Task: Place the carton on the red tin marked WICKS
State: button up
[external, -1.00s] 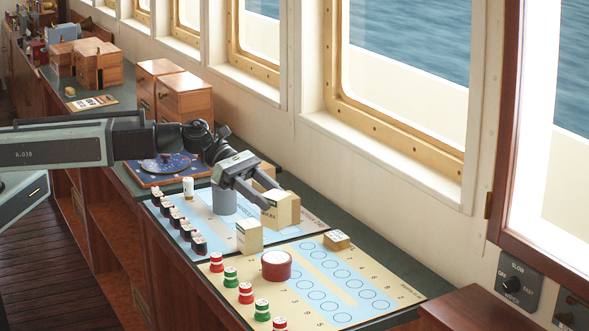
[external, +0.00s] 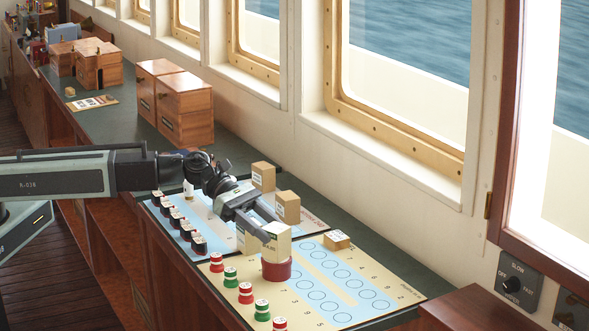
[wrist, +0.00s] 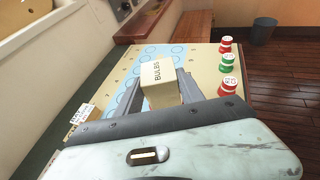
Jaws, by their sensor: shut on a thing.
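My gripper (external: 268,230) is shut on a cream carton (external: 276,244). In the wrist view the same carton (wrist: 158,74) sits upright between the fingers and reads BULBS. The red tin (external: 276,271) stands on the near board, directly below the carton in the external view. The carton covers most of the tin's top, and I cannot tell whether the two touch. No marking on the tin is legible.
Another pale carton (external: 246,241) stands close left of the held one, partly behind my gripper. Two tan boxes (external: 286,207) (external: 263,177) stand behind. A small box (external: 337,240) lies right of the tin. Red and green pieces (external: 246,292) line the board's front; dark pieces (external: 198,242) line the far board.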

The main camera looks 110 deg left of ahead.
jog(key=shift+f, duration=0.25)
jog(key=o, duration=1.4)
jog(key=shift+r, duration=0.1)
jog(key=shift+r, duration=0.1)
jog(key=shift+s+a+r+p, duration=0.1)
jog(key=shift+s+r+p, duration=0.15)
jog(key=shift+p, duration=0.05)
jog(key=p+v, duration=0.4)
jog(key=v, duration=0.7)
jog(key=shift+s+a, duration=0.15)
